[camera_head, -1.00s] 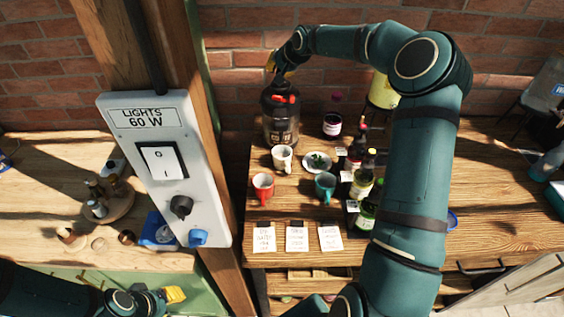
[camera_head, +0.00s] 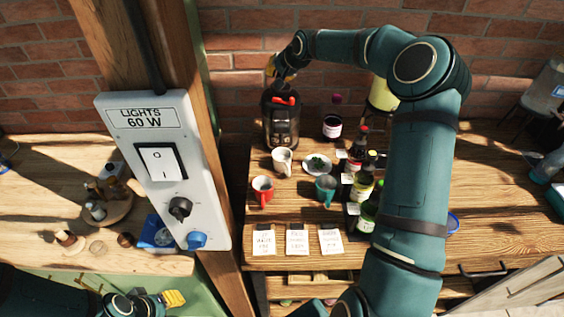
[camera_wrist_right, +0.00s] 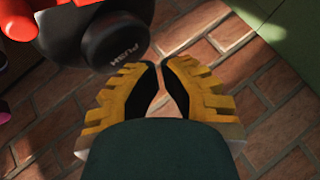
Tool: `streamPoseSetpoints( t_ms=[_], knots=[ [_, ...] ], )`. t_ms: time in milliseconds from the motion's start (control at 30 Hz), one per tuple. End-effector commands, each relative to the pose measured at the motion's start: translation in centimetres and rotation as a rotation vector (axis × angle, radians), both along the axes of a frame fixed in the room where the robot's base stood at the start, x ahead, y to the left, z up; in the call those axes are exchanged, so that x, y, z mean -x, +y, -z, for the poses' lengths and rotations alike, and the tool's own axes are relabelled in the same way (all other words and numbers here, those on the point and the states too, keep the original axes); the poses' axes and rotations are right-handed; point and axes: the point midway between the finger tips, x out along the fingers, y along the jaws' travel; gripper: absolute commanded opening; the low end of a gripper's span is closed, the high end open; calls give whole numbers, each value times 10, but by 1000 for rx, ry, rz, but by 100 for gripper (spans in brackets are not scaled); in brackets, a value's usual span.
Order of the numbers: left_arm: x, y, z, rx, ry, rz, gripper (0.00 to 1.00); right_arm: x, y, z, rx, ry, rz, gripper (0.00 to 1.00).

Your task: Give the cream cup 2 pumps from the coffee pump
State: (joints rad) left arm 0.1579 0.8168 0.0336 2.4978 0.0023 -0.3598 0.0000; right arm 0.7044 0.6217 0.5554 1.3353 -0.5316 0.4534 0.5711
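The cream cup (camera_head: 282,162) stands upright on the wooden table, just in front of the coffee pump (camera_head: 282,128). The pump is a dark pot with red parts at its top. Its black knob marked PUSH (camera_wrist_right: 113,43) shows in the right wrist view. My right gripper (camera_head: 278,76) is over the pump's top in the head view. In the wrist view its yellow fingers (camera_wrist_right: 160,68) are close together with nothing between them, their tips beside the knob; contact is unclear. My left gripper (camera_head: 178,298) is low at the left, away from the cups. The cup's inside cannot be made out.
A red cup (camera_head: 262,188) and a teal cup (camera_head: 326,189) stand in front. A small plate (camera_head: 317,165), a dark jar (camera_head: 332,127) and several bottles (camera_head: 361,187) stand to the right. Cards (camera_head: 297,240) lie along the front edge. A post with a light switch panel (camera_head: 165,170) stands left.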

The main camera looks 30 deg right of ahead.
Motion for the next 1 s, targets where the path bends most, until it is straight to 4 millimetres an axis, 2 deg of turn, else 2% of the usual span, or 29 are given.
streamPoseSetpoints(
  t_ms=[567,1000],
  knots=[
    [0,0,0,0,0,0,34,0,0,0,0,0,0,0],
    [0,0,8,0,0,0,34,0,0,9,1,0,-1,0]
  ],
)
